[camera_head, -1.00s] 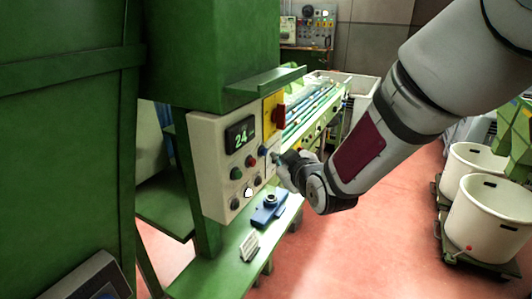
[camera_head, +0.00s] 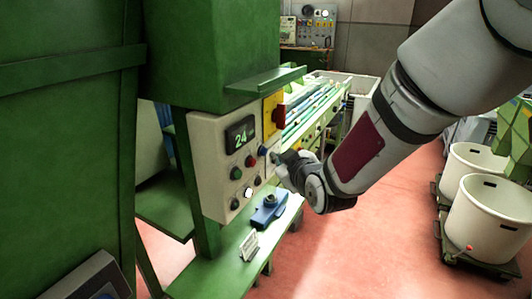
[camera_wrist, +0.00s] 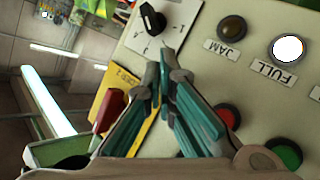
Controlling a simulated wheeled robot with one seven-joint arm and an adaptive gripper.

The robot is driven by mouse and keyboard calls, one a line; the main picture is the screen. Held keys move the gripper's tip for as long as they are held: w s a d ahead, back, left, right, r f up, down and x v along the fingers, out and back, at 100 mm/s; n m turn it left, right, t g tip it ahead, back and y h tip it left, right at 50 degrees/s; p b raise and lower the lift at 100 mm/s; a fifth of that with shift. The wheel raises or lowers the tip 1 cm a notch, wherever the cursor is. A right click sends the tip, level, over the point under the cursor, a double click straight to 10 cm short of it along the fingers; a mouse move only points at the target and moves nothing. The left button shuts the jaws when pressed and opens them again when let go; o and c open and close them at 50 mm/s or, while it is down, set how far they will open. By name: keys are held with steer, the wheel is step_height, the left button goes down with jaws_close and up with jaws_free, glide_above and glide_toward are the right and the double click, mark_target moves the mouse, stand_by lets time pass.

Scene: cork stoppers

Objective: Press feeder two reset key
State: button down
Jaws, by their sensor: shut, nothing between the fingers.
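The pale control panel (camera_head: 216,135) hangs under the green housing and has a display (camera_head: 240,134) reading 24. It carries a green button (camera_head: 236,173), a red button (camera_head: 249,160), a blue button (camera_head: 262,150) and a lit white lamp (camera_head: 248,191). No reset label is readable. My gripper (camera_head: 274,158) is at the panel's right edge, close to the blue button. In the wrist view my gripper (camera_wrist: 163,80) is shut and empty, tips over the panel between the black selector knob (camera_wrist: 152,18) and red button (camera_wrist: 227,115). Contact cannot be told. The fingers hide part of the panel.
A red switch on a yellow plate (camera_head: 278,116) sits beside the panel, close to my gripper. A green shelf (camera_head: 225,268) below holds a blue device (camera_head: 268,211) and a small white card (camera_head: 249,247).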

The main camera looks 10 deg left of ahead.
steer(key=shift+w+a, duration=0.15)
steer(key=shift+a, duration=0.15)
steer(key=shift+w+a, duration=0.15)
steer(key=shift+a, duration=0.3)
stand_by(0.9)
steer(key=shift+d, duration=0.15)
steer(key=shift+s+d, duration=0.3)
steer(key=shift+d, duration=0.4)
steer(key=shift+s+d, duration=0.3)
steer(key=shift+d, duration=0.5)
steer(key=shift+s+d, duration=0.3)
steer(key=shift+d, duration=0.45)
steer(key=shift+s+d, duration=0.3)
steer(key=shift+d, duration=0.5)
